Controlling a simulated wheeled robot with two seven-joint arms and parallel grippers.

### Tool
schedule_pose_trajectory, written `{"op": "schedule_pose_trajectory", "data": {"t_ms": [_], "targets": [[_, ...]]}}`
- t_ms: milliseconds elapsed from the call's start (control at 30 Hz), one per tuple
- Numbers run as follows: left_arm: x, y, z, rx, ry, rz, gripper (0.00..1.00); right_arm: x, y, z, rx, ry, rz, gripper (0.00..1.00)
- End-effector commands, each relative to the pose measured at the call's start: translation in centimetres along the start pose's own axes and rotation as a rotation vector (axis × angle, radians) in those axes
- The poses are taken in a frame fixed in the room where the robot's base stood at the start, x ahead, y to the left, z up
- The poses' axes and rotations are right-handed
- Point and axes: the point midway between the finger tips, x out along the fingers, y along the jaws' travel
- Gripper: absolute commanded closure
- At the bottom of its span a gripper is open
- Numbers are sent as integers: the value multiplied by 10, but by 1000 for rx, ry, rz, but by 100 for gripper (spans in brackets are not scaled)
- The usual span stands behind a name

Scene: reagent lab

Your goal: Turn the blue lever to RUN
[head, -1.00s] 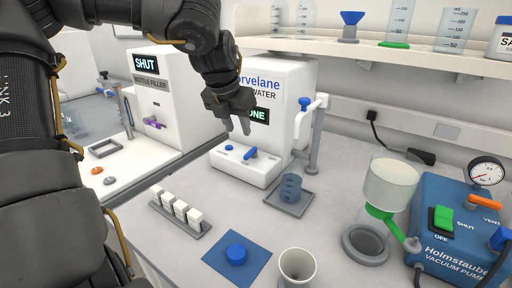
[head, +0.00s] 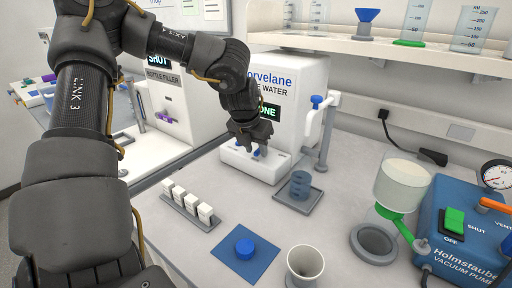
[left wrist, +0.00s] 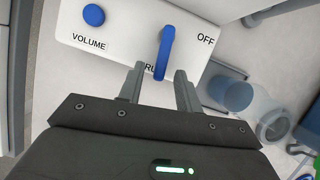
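The blue lever (left wrist: 165,50) is on the white front ledge of the water machine (head: 281,82). In the left wrist view it points down the picture, with its end over a partly hidden label starting "RU" (left wrist: 150,66). The label OFF (left wrist: 206,40) is to its right. My left gripper (left wrist: 159,76) is open, with one finger on each side of the lever's end. Contact cannot be told. In the head view my left gripper (head: 254,150) is at the ledge and hides most of the lever. My right gripper is not in view.
A blue VOLUME button (left wrist: 94,15) is beside the lever. A bottle filler (head: 175,100) stands to the left, a vacuum pump (head: 465,235) to the right.

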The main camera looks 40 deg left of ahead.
Motion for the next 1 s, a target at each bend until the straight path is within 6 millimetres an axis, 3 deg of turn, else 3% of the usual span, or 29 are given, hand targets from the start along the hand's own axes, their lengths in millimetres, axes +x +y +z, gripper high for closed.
{"op": "schedule_pose_trajectory", "data": {"t_ms": [200, 467, 767, 833, 1000], "targets": [[0, 0, 0, 0, 0, 0, 67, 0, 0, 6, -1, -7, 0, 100], [0, 0, 0, 0, 1, 0, 100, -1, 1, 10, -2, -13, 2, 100], [4, 5, -1, 84, -2, -38, 100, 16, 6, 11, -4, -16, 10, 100], [2, 8, 0, 117, -1, -50, 100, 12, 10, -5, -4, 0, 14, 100], [1, 9, 0, 150, 1, -63, 100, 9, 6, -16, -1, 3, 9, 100]]}}
